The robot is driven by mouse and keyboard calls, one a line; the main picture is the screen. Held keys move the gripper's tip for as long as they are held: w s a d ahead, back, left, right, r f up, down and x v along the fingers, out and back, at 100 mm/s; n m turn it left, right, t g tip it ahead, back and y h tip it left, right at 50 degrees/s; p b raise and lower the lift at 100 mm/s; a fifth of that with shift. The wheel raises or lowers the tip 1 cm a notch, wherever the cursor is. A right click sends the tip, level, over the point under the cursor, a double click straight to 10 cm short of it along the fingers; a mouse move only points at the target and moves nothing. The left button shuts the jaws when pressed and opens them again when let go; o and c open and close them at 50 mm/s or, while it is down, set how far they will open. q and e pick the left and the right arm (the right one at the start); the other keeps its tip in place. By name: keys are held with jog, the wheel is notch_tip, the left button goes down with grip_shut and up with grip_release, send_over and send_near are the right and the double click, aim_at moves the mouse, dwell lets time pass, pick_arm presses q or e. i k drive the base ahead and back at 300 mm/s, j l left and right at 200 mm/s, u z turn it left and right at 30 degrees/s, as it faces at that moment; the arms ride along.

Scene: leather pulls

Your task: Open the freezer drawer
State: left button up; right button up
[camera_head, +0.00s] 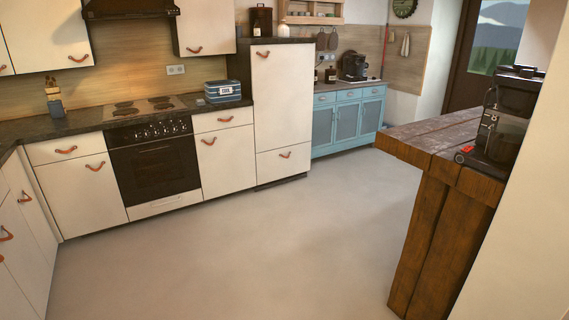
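A tall white cabinet (281,100) with a dark top stands beyond the stove, in the middle of the head view. Its low front panel (284,164) looks like the freezer drawer and sits flush and closed just above the floor. A brown leather pull (285,155) is fixed near the middle of that panel. The larger door above it is also closed, with its own leather pull (263,54) near the top. Neither of my grippers is in view.
The grey floor (230,240) is clear up to the cabinets. A heavy wooden table (430,150) stands at right with a black appliance on it. A black oven (153,165) and white base cabinets line the left. A blue cabinet (347,120) stands right of the tall one.

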aim_at(272, 165)
jog(key=i+l+z, duration=0.15)
jog(key=i, duration=0.6)
jog(key=i+z, duration=0.1)
jog(key=i, duration=0.7)
jog(key=i+j+u, duration=0.1)
jog(key=i+u, duration=0.15)
jog(key=i, duration=0.5)
jog(key=i+u, duration=0.25)
jog(key=i, duration=0.5)
jog(key=i+l+u, duration=0.25)
jog(key=i, duration=0.5)
